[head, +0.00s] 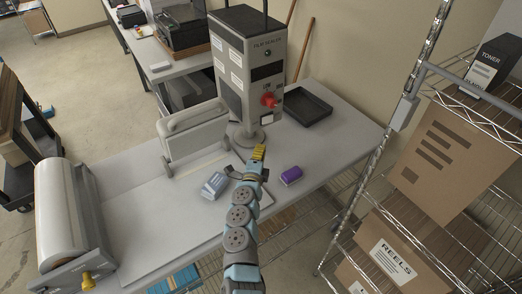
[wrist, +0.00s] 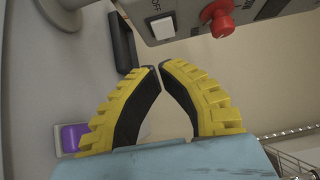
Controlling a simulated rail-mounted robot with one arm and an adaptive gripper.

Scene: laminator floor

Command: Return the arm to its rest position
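My gripper (head: 259,153) has yellow ribbed fingers with dark pads. In the head view it is above the white worktable (head: 330,150), in front of the grey film sealer (head: 250,70). In the wrist view my gripper (wrist: 160,68) has its fingertips together, with nothing between them. The arm reaches forward over the table from the bottom of the head view. The red knob (head: 268,100) on the sealer also shows close beyond the fingers in the wrist view (wrist: 222,22).
A purple block (head: 291,175) lies right of my gripper, and blue-white packs (head: 215,184) lie left. A black tray (head: 305,106) is behind. A film roll (head: 62,210) stands at left. A wire rack with cartons (head: 450,160) stands at right.

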